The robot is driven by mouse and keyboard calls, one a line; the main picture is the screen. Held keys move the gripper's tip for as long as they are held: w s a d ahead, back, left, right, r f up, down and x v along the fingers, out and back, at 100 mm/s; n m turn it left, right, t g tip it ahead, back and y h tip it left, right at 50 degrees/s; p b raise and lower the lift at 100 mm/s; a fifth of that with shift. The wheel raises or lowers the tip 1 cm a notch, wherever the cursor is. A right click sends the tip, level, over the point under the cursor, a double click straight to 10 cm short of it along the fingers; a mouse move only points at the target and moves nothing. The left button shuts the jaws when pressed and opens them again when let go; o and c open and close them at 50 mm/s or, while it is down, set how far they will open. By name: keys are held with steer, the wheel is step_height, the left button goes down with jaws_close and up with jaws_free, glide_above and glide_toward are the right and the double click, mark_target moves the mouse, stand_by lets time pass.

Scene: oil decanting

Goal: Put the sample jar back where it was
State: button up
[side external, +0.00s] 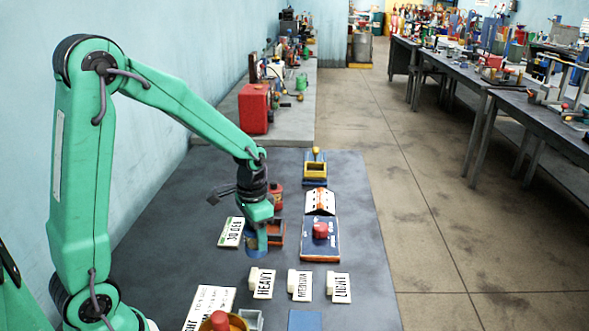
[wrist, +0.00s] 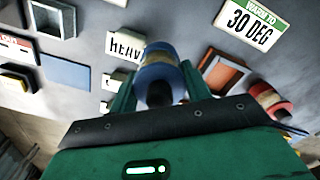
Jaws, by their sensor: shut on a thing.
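My gripper (side external: 257,222) is shut on a blue jar (side external: 256,241), which I take to be the sample jar. In the wrist view the jar (wrist: 160,72) sits between the two fingers of my gripper (wrist: 158,88), with a pale tan band around its blue body. The jar is just left of an open orange-rimmed holder (side external: 278,236) in the side view. The holder (wrist: 226,74) also shows to the jar's right in the wrist view. Whether the jar touches the table cannot be told.
A HEAVY card (side external: 263,284), MEDIUM card (side external: 300,285) and LIGHT card (side external: 339,288) stand in front. A 30 DEG sign (side external: 231,232) is at left. A red bottle (side external: 277,196) stands behind the holder. A blue device with a red knob (side external: 320,240) is at right.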

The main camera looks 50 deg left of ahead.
mark_target(255, 244)
steer(key=shift+w+a+f, duration=0.2)
steer(key=shift+a+f, duration=0.15)
steer(key=shift+a, duration=0.25)
steer(key=shift+w+a+f, duration=0.2)
steer(key=shift+a+f, duration=0.15)
steer(key=shift+a, duration=0.2)
steer(key=shift+f, duration=2)
steer(key=shift+f, duration=0.1)
steer(key=o, duration=1.2)
step_height(255, 244, up, 12)
steer(key=shift+r, duration=0.15)
steer(key=shift+d, duration=0.1)
